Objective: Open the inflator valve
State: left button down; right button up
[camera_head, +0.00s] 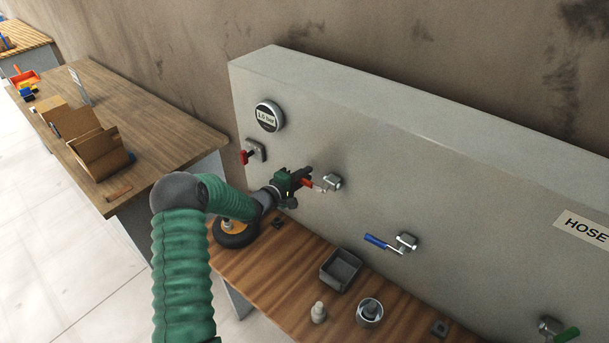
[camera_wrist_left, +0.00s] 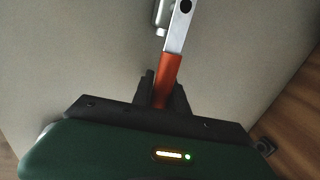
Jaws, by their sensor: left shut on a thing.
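An orange-handled valve lever (camera_head: 308,184) sticks out to the left from its metal fitting (camera_head: 333,182) on the grey panel. My left gripper (camera_head: 302,180) is shut on the orange grip of this lever. In the left wrist view, the orange grip (camera_wrist_left: 168,75) sits between the dark fingers of the gripper (camera_wrist_left: 163,92), with the bare metal part of the lever reaching up to the fitting. Which of the valves is the inflator valve is not readable here. My right gripper is not in view.
A red-handled valve (camera_head: 251,153) and a round gauge (camera_head: 267,116) reading about 1.0 bar are to the left. A blue-handled valve (camera_head: 390,243) and a green-handled valve (camera_head: 560,331) are to the right. A dark tray (camera_head: 341,270) stands on the wooden bench below.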

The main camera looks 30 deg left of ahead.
pick_arm(q)
jog(key=shift+d+f, duration=0.1)
jog(key=shift+f, duration=0.1)
jog(key=c, duration=1.5)
grip_release()
jog(key=shift+c, duration=0.2)
jog(key=shift+o, duration=1.2)
jog(key=shift+w, duration=0.1)
jog(key=shift+w+f, duration=0.1)
jog(key=shift+w, duration=0.05)
jog(key=b+v, duration=0.4)
jog(key=v, duration=1.2)
jog(key=shift+s, duration=0.35)
jog(key=shift+a, duration=0.2)
